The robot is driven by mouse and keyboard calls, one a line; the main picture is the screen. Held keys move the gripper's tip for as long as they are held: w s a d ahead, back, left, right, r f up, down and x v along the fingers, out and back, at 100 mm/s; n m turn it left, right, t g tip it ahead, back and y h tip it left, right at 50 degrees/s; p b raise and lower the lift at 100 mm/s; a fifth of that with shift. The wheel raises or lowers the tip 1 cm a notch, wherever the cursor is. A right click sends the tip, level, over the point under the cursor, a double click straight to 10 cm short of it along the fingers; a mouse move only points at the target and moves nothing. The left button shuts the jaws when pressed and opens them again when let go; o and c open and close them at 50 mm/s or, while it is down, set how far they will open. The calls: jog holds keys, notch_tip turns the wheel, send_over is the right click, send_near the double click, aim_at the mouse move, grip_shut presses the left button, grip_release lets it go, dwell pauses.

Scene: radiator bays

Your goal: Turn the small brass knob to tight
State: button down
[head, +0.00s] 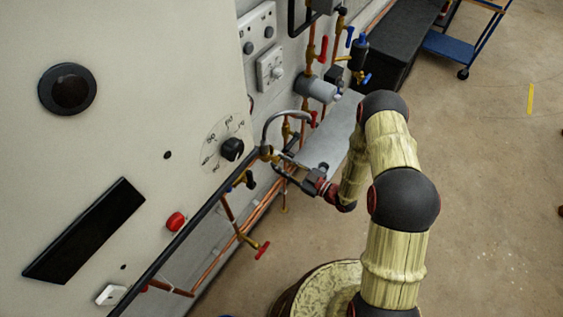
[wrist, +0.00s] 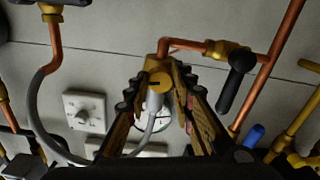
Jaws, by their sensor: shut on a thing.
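The small brass knob (wrist: 159,84) sits between my gripper's fingers in the middle of the wrist view. It has a dark slot mark on its face, lying roughly level in the picture. My gripper (wrist: 158,78) is shut on it, one finger on each side. A grey stem and a pale round plate show below the knob, partly hidden by the fingers. In the head view my gripper (head: 281,160) reaches left to the brass fittings by the wall, and the knob is too small and covered to make out there.
A black lever valve (wrist: 236,80) on copper pipe is close right of my gripper, with a grey hose (wrist: 38,110) to the left. In the head view a white panel with a black dial (head: 232,149) stands left, and a blue trolley (head: 455,48) stands far right. Open floor lies right.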

jog(key=shift+s+f+m, duration=0.1)
jog(key=shift+f+m, duration=0.05)
jog(key=shift+m, duration=0.95)
jog(key=c, duration=1.5)
grip_release()
jog(key=v, duration=1.2)
